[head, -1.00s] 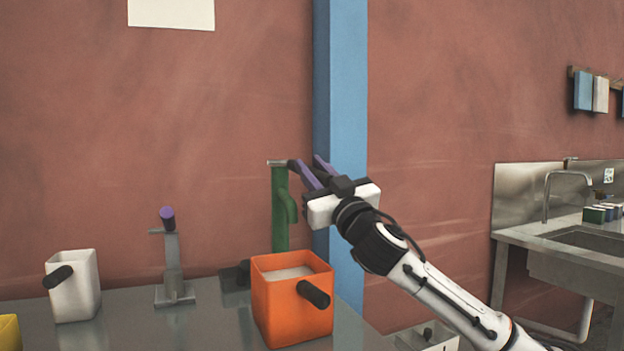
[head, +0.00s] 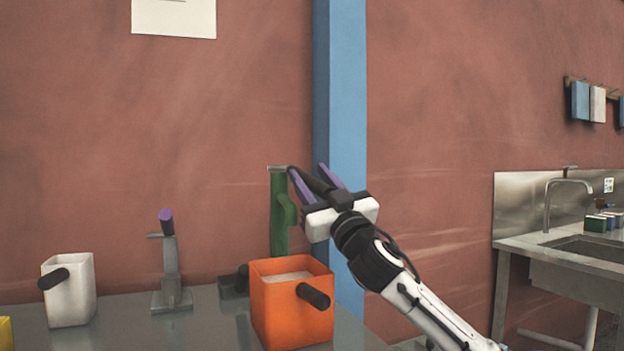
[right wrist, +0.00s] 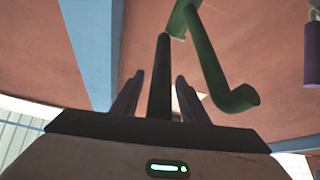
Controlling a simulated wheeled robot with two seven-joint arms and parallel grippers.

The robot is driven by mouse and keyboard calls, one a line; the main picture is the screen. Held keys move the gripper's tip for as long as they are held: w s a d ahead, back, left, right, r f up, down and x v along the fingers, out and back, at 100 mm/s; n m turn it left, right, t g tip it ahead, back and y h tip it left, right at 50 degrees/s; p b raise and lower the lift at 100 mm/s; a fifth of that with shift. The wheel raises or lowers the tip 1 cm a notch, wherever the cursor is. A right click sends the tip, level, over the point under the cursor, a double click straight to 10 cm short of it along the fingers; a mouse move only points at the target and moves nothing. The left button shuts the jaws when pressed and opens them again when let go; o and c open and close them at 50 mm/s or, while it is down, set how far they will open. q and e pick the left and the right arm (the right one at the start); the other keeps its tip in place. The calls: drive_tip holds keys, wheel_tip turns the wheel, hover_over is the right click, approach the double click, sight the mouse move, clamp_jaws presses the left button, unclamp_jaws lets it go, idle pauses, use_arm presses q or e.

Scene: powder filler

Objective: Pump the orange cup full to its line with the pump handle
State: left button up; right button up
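The orange cup (head: 276,318) stands upright on the table in front of the green pump (head: 279,215). Pale powder (head: 288,277) shows inside the cup below its rim; no fill line is visible. The pump's black handle (head: 312,182) slopes down to the right from the pump's top. My right gripper (head: 318,172) has its purple fingers on either side of this handle. In the right wrist view the handle (right wrist: 160,85) stands between the parted fingers, with gaps on both sides. The green spout (right wrist: 215,70) shows there too. My left gripper is out of view.
A grey pump with a purple top (head: 169,265) and a white cup (head: 72,290) stand left on the metal table (head: 212,325). A yellow object (head: 5,333) is at the left edge. A blue post (head: 340,90) rises behind my right gripper. A sink (head: 590,245) is at the right.

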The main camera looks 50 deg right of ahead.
drive_tip(key=shift+s+a+f, duration=0.2)
drive_tip(key=shift+s+f, duration=0.2)
drive_tip(key=b+v, duration=0.2)
drive_tip(key=v, duration=0.3)
drive_tip(key=shift+s+f, duration=0.15)
drive_tip(key=shift+s, duration=0.05)
drive_tip(key=shift+s+a+f, duration=0.1)
drive_tip(key=shift+s+a, duration=0.05)
drive_tip(key=shift+s, duration=0.3)
